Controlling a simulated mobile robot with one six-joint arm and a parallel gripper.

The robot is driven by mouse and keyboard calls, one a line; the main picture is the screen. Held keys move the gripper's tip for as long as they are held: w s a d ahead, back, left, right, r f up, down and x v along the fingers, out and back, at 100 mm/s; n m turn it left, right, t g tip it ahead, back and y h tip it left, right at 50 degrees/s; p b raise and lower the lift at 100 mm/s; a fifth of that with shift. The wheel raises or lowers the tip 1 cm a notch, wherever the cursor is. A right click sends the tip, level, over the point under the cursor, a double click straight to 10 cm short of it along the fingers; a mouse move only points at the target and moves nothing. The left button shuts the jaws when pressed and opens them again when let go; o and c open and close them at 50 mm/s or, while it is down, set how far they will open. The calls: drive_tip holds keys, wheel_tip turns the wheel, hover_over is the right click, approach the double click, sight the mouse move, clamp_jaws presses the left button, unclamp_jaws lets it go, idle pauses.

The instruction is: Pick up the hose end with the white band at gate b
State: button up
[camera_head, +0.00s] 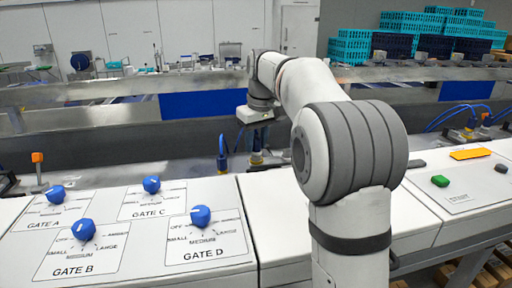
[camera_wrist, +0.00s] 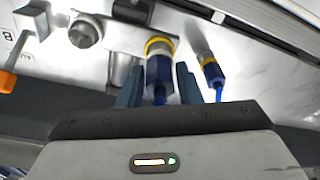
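My gripper (camera_wrist: 159,84) is open in the wrist view, with a dark finger on each side of a blue hose end (camera_wrist: 160,72). Small gaps seem to show between that hose end and the fingers. It has a yellow ring at its far end and a paler band beside it; I cannot tell if that band is white. A second blue hose end (camera_wrist: 212,72) with a yellow ring lies right of the right finger. In the head view my gripper (camera_head: 254,115) is above the blue-and-yellow hose ends (camera_head: 256,156) behind the panel; its fingertips are unclear there.
A plate marked B or 8 (camera_wrist: 22,35) and an orange-tipped lever (camera_wrist: 8,82) are at left in the wrist view. The panel's GATE B knob (camera_head: 83,230) and other blue knobs stand in front. More blue hoses (camera_head: 462,118) are at right. A metal rail runs behind.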

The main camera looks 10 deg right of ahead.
clamp_jaws()
drive_tip(key=shift+r, duration=0.1)
